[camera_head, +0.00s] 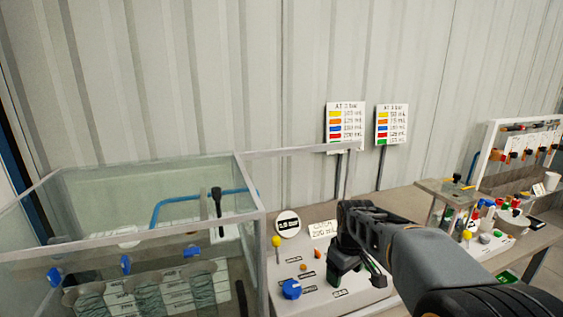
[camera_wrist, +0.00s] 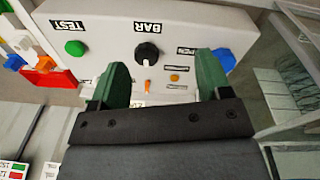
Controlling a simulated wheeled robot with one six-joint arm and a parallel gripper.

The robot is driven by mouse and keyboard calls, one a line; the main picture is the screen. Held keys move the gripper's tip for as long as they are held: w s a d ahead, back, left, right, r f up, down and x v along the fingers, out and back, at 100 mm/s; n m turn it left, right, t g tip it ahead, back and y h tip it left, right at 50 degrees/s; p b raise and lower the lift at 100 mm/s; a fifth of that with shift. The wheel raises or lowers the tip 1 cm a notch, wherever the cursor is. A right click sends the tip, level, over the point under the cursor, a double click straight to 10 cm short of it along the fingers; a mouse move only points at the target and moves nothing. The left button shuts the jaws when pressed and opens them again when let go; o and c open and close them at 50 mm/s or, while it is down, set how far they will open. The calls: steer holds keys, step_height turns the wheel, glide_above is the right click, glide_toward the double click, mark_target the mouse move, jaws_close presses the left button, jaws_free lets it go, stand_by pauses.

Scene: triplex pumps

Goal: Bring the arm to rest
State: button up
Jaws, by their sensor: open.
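My arm (camera_head: 440,270) reaches in from the lower right in the head view. My gripper (camera_head: 358,278) hangs over the right part of a pale control box (camera_head: 322,296), pointing down. In the wrist view the two green fingers of my gripper (camera_wrist: 160,76) stand apart with nothing between them. Beyond them, on the box face, are a black BAR knob (camera_wrist: 148,53), a green button (camera_wrist: 75,48) by the TEST label and a blue knob (camera_wrist: 222,61). The fingers look apart from the knob, though the exact gap cannot be told.
A glass tank (camera_head: 249,218) with blue valves stands left of the box. Two sign boards (camera_head: 346,127) (camera_head: 391,125) rise behind it. A small stand (camera_head: 445,192) and coloured parts crowd the bench at right. The wall above is clear.

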steer(key=s+m+t, duration=0.3)
steer(key=s+m, duration=0.3)
steer(key=s, duration=1)
steer(key=shift+m, duration=0.3)
